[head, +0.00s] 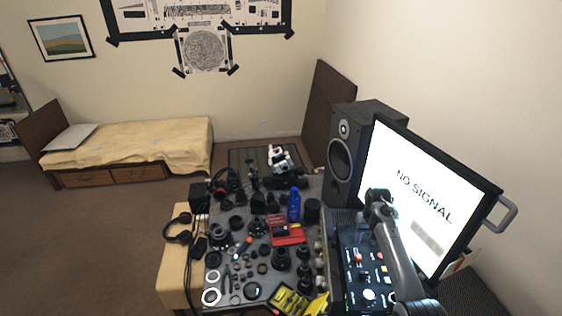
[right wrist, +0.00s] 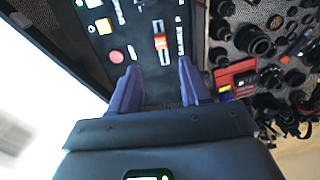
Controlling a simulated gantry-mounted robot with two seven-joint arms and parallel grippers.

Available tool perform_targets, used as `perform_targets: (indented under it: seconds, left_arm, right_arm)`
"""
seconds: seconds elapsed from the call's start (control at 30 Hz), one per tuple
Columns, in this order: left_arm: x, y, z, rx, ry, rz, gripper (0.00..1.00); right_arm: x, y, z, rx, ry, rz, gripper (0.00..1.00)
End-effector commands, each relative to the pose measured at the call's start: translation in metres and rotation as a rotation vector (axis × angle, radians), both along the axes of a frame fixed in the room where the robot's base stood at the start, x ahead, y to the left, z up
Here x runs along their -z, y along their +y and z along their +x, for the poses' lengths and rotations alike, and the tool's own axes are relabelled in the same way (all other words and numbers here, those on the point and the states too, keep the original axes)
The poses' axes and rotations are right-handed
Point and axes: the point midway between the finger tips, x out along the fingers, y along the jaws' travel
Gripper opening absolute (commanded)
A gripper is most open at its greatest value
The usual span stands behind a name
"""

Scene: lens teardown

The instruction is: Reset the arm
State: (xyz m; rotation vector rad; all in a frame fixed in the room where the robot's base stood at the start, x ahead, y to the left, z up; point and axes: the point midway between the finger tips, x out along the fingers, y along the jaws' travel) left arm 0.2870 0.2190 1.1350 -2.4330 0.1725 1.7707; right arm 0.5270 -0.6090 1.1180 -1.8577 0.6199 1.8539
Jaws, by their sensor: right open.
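My right arm comes in from the lower right in the head view. Its gripper (head: 374,212) is at the arm's far end, in front of the monitor and above the far part of the control panel (head: 352,240). In the right wrist view my right gripper (right wrist: 157,78) has two bluish fingers spread apart with nothing between them. The control panel also shows beyond them in that view (right wrist: 140,25), with a red button and an orange-red control. I cannot tell the exact gap between fingers and panel. My left arm and gripper are not in view.
A monitor (head: 415,200) reading "NO SIGNAL" stands close to the right arm. A tall black speaker (head: 342,150) is behind the panel. The table left of it is crowded with lens parts, a red box (head: 287,232), a blue bottle (head: 294,205) and yellow items (head: 290,300).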

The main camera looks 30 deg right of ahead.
Motion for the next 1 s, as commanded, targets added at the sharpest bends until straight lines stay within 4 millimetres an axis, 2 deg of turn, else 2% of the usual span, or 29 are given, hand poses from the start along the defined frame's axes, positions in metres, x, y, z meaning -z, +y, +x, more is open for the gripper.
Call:
perform_targets:
  seconds: [0.17, 0.23, 0.37, 0.47, 0.57, 0.7, 0.8, 0.9, 1.0]
  left_arm:
    - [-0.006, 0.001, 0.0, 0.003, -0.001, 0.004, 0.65]
    - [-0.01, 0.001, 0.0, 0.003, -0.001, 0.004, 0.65]
    - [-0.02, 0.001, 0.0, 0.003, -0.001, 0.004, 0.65]
    - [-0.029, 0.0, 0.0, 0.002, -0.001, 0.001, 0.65]
    - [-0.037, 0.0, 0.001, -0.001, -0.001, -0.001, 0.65]
    - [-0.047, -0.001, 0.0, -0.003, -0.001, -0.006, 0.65]
    - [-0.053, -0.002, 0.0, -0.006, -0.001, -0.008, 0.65]
    - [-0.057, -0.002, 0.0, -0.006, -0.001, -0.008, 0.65]
    - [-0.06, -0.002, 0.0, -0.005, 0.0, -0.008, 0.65]
  right_arm:
    - [0.004, 0.01, -0.01, -0.049, 0.01, -0.066, 0.47]
    - [0.006, 0.021, -0.017, -0.093, 0.016, -0.114, 0.47]
    - [0.012, 0.061, -0.036, -0.218, 0.014, -0.211, 0.47]
    - [0.015, 0.109, -0.058, -0.342, -0.005, -0.266, 0.47]
    - [0.014, 0.167, -0.086, -0.469, -0.039, -0.286, 0.47]
    - [0.0, 0.251, -0.134, -0.625, -0.11, -0.265, 0.47]
    - [-0.018, 0.301, -0.168, -0.702, -0.164, -0.226, 0.47]
    - [-0.038, 0.339, -0.197, -0.753, -0.214, -0.183, 0.47]
    - [-0.056, 0.365, -0.218, -0.781, -0.252, -0.146, 0.47]
